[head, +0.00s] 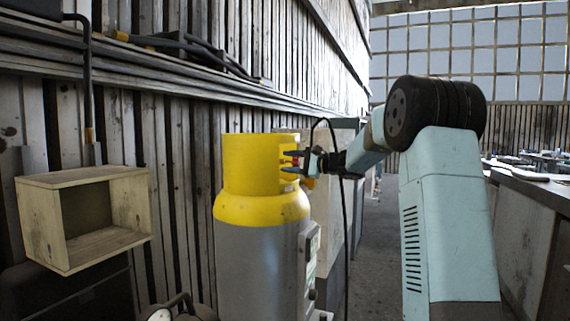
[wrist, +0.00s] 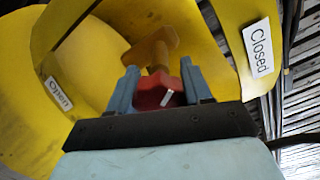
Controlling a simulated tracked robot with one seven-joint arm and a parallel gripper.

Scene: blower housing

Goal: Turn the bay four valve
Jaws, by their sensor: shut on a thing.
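A grey gas cylinder with a yellow top (head: 262,205) stands in front of the plank wall in the head view. Inside the opening of its yellow collar is a red valve knob (wrist: 160,94) with a white mark on it, on a brass-coloured valve body (wrist: 150,50). My gripper (head: 291,162) reaches into the collar from the right; in the wrist view its blue fingers (wrist: 160,88) are shut on the red knob, one on each side. A label "Open" (wrist: 58,93) is at left on the collar and "Closed" (wrist: 259,47) at right. The white mark points up and right, nearer the "Closed" side. No bay number is visible.
An open wooden box (head: 85,215) is at the left by the wall. Pipes (head: 190,45) lie along a ledge above. A dark cable (head: 345,220) hangs by my gripper. A workbench (head: 530,195) is at right, with open floor between.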

